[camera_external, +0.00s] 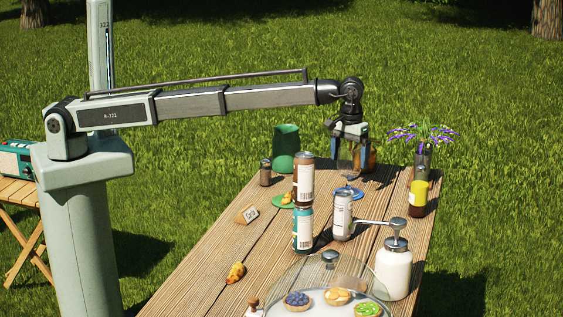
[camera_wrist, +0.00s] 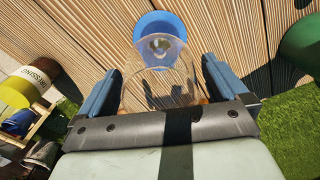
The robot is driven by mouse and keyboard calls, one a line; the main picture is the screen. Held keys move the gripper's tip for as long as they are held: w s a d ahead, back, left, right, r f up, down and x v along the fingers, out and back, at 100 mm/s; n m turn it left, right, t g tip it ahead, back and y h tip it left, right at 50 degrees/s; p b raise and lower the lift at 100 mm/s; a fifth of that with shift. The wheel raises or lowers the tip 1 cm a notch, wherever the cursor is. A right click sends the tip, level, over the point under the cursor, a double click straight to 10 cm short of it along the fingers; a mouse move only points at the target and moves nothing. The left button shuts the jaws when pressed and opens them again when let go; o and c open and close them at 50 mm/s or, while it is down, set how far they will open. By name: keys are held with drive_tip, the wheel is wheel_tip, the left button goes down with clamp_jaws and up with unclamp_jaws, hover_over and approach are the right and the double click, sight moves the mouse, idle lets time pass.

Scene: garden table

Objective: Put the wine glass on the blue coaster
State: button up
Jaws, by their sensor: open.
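The clear wine glass (camera_wrist: 160,80) is between the two blue-grey fingers of my gripper (camera_wrist: 164,64) in the wrist view, its bowl toward my palm. The blue coaster (camera_wrist: 148,20) lies just beyond the fingertips, and the glass's foot appears over it. My fingers are open around the glass. The glass is hard to make out there, and I cannot tell for sure whether its foot touches the coaster.
Stacked cans (camera_external: 303,180), a grey can (camera_external: 342,215) and a pump bottle (camera_external: 394,270) stand nearer the camera. A green pitcher (camera_external: 285,145) is to the left. A yellow-labelled bottle (camera_external: 418,195) and a flower vase (camera_external: 424,155) are to the right. The left-front planks are mostly clear.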

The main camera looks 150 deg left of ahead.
wheel_tip(320, 180, up, 12)
idle(0.6)
drive_tip(key=shift+r, duration=0.1)
